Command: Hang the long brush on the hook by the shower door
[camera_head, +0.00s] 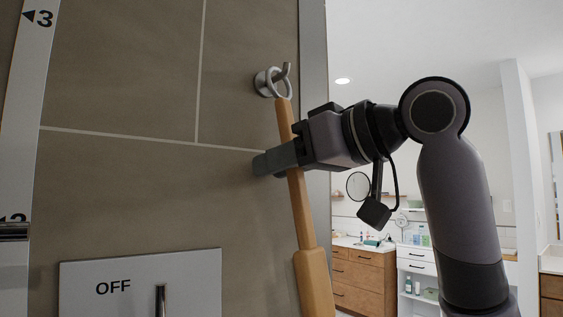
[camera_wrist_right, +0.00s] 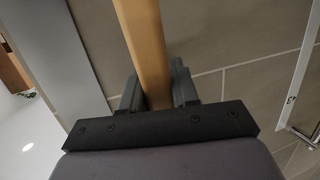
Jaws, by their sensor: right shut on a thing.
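The long brush (camera_head: 305,222) is a wooden handle with a metal ring (camera_head: 278,82) at its top end. The brush hangs nearly upright, leaning slightly, and its lower end is out of view. My right gripper (camera_head: 277,162) is shut on the handle a little below the ring. The handle also shows between the fingers in the right wrist view (camera_wrist_right: 147,45). The hook (camera_head: 286,71) is a metal peg on a round base on the tiled wall. The ring overlaps the hook in the head view; I cannot tell whether it is around the peg. My left gripper is not in view.
A metal panel marked OFF with a lever (camera_head: 140,285) is on the wall below left. A pale vertical frame edge (camera_head: 314,60) runs right of the hook. Wooden drawers (camera_head: 362,275) stand in the room beyond.

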